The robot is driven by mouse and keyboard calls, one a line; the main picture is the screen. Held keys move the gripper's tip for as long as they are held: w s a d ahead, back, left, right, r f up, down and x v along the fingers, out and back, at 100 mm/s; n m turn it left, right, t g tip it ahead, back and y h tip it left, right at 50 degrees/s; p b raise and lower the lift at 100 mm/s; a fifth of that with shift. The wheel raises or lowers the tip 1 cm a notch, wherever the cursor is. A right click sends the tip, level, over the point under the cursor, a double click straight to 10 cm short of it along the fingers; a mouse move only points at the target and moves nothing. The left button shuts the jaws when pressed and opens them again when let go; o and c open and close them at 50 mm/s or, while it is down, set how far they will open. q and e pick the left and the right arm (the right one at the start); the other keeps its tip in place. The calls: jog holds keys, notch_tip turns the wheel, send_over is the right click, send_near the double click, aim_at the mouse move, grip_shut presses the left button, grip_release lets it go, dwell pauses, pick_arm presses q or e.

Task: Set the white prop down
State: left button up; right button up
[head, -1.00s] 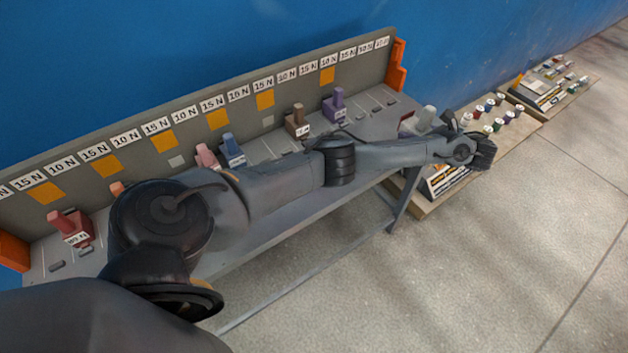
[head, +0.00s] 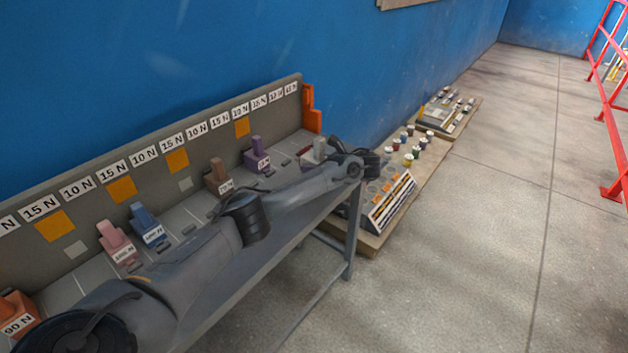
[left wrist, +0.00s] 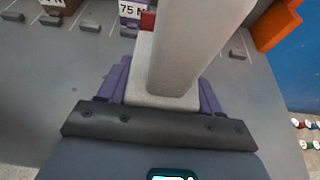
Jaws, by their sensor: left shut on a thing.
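The white prop (head: 319,148) shows as a pale block at the right end of the grey bench (head: 190,215) in the head view, partly hidden by my left gripper (head: 345,158). In the left wrist view the prop (left wrist: 188,50) fills the middle, with its wider base between the purple fingers of my left gripper (left wrist: 163,92). The gripper is shut on it. The bench surface shows around the prop there, but I cannot tell whether its underside touches the bench. My right gripper is not in view.
A purple prop (head: 256,155) and a brown prop (head: 217,178) stand left of the white one. An orange bracket (head: 311,110) closes the bench's right end. A low board with an angled panel (head: 391,203) and several coloured pots lies beyond it. Floor at right is clear.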

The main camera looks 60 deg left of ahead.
pick_arm(q)
jog(key=shift+a+f, duration=0.2)
jog(key=shift+a, duration=0.05)
notch_tip(320, 180, down, 4)
jog(key=shift+s+f+b, duration=0.1)
jog(key=shift+b, duration=1)
jog(key=o, duration=1.3)
jog(key=shift+o, duration=0.2)
